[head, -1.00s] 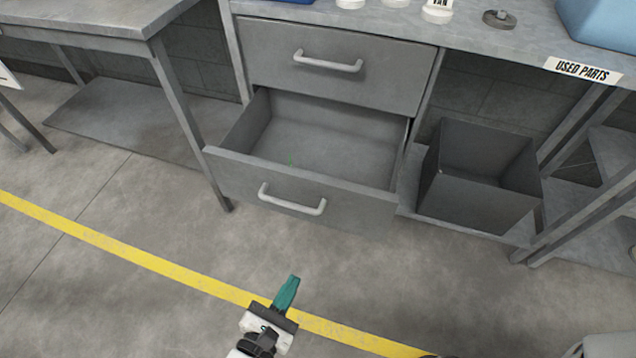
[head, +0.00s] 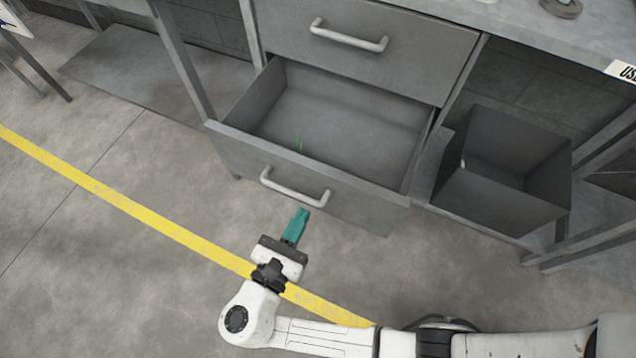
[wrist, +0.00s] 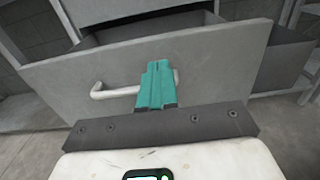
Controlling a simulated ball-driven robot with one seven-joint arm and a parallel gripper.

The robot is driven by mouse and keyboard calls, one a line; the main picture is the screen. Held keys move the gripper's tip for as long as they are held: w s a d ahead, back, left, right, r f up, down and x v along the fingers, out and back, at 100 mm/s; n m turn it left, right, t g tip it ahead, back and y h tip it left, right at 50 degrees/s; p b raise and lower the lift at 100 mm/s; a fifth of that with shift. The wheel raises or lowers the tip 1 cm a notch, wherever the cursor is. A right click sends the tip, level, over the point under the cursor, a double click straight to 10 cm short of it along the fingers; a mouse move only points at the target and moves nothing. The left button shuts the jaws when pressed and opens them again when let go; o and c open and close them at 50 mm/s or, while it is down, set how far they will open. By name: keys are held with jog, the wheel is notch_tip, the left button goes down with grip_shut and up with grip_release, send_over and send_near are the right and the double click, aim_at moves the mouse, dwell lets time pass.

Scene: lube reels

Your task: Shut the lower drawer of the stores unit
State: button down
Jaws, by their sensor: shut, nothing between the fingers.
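In the head view the fingertips show just below the right part of the handle.
The upper drawer (head: 365,45) above is shut. A dark open bin (head: 505,165) stands on the lower shelf right of the drawer. A table leg (head: 183,62) stands to the left. The floor in front, with a yellow line (head: 130,208), is clear.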

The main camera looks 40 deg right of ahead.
aim_at(324, 176)
jog(key=x, duration=0.8)
jog(key=shift+w+d+b, duration=0.15)
jog(key=shift+d+b, duration=0.1)
jog(key=shift+b, duration=0.1)
jog(key=shift+d, duration=0.1)
jog(key=shift+w+d, duration=0.3)
jog(key=shift+d, duration=0.15)
jog(key=b+x, duration=0.1)
jog(key=x, duration=2.2)
jog(key=shift+w+d+b, duration=0.15)
jog(key=shift+d+b, duration=0.05)
jog(key=shift+b, duration=0.1)
jog(key=shift+a, duration=0.1)
